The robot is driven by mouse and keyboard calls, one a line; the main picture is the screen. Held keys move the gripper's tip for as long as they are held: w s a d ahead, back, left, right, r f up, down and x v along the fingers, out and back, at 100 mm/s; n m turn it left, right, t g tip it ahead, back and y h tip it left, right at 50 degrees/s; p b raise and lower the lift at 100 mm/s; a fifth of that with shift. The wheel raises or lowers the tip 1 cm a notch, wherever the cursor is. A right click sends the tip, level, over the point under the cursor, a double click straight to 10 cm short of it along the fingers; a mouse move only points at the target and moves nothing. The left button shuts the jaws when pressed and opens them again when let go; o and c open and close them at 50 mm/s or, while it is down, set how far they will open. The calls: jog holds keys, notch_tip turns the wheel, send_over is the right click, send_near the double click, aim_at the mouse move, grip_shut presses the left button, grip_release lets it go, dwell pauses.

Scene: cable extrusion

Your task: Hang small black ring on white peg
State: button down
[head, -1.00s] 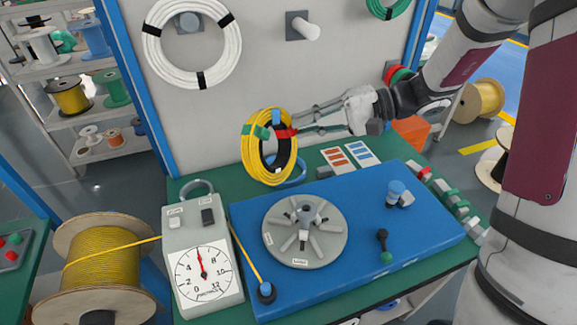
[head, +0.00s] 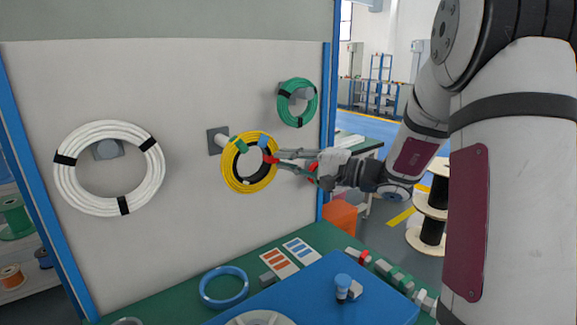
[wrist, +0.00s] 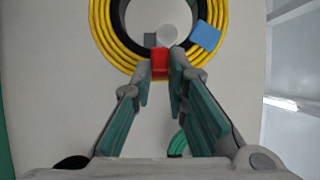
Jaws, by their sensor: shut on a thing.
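The ring (head: 228,176) in my grasp is yellow outside with a black inner band (head: 266,171). It has green, blue and red bands and hangs roughly upright in front of the panel. My gripper (head: 274,157) is shut on its red band (wrist: 160,62), coming from the right. The white peg (head: 224,140) sticks out of a grey square plate on the panel, just left of the ring's upper left; the ring partly covers it. In the wrist view the peg's round end (wrist: 167,36) shows through the ring's opening, near the red band. I cannot tell the gap in depth.
A white coil (head: 65,190) hangs on a peg to the left and a green coil (head: 312,103) on one at upper right. Below, a blue ring (head: 207,299) lies on the green bench (head: 318,238) near the blue board (head: 300,300). The panel around the peg is otherwise bare.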

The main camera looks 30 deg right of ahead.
jog(key=w+a+f+b, duration=0.1)
jog(key=w+a+b, duration=0.1)
jog(key=w, duration=1)
jog(key=shift+w+a+b, duration=0.25)
jog(key=shift+w+b, duration=0.05)
jog(key=shift+b, duration=0.15)
dwell(0.5)
jog(key=c, duration=1.5)
grip_release()
jog(key=shift+f, duration=0.1)
jog(key=shift+s+d+p, duration=0.15)
jog(key=shift+s+d, duration=0.2)
jog(key=shift+s, duration=1.3)
jog(key=shift+s+d+p, duration=0.2)
jog(key=shift+s+d, duration=0.1)
jog(key=shift+s, duration=1.35)
jog(key=shift+s+d+p, duration=0.15)
jog(key=shift+s+d, duration=0.2)
jog(key=shift+s, duration=1.3)
